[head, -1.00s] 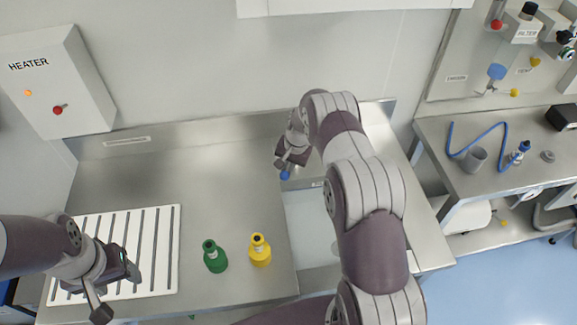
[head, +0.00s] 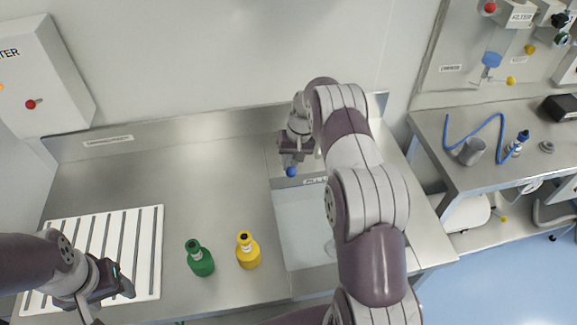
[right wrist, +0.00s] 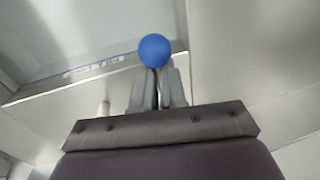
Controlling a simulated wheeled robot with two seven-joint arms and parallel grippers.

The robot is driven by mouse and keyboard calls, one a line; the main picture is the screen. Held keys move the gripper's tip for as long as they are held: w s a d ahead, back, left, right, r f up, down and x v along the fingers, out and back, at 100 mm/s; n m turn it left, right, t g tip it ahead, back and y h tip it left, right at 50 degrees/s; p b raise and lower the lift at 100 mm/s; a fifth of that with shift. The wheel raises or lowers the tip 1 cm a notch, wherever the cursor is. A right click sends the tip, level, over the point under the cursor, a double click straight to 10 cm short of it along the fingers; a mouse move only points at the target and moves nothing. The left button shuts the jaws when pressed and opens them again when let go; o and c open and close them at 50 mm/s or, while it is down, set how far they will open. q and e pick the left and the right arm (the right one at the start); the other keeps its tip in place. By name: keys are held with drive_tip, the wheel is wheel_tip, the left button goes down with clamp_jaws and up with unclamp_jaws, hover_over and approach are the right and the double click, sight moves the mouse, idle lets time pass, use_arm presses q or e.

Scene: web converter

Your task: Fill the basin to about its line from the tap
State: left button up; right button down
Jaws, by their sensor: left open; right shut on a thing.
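The basin (head: 300,222) is set in the steel counter, partly hidden behind my right arm. Its inside looks pale; I cannot tell the water level. A label with partly readable lettering (head: 314,181) shows at its back edge. My right gripper (head: 290,165) is over the back of the basin, shut on a blue ball-shaped knob (head: 291,172). The knob also shows between the fingertips in the right wrist view (right wrist: 154,50). The tap spout is not clearly visible. My left gripper (head: 115,295) is open and empty over the white slatted rack, at the lower left.
A green bottle (head: 201,259) and a yellow bottle (head: 248,251) stand on the counter left of the basin. A side bench (head: 500,165) stands at the right. The counter's back left is clear.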

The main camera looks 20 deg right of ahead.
drive_tip(key=shift+s+f, duration=0.1)
drive_tip(key=shift+s, duration=0.05)
drive_tip(key=c, duration=1.6)
unclamp_jaws()
drive_tip(key=shift+a, duration=0.1)
drive_tip(key=o, duration=0.4)
drive_tip(key=shift+d, duration=0.2)
drive_tip(key=r+p, duration=0.1)
drive_tip(key=r, duration=0.3)
drive_tip(key=d+r+p, duration=0.1)
drive_tip(key=r, duration=0.3)
drive_tip(key=d+r+p, duration=0.1)
drive_tip(key=r+p, duration=0.1)
drive_tip(key=r, duration=0.2)
drive_tip(key=shift+s+d+r, duration=0.2)
drive_tip(key=shift+s+r, duration=0.1)
drive_tip(key=shift+s, duration=0.05)
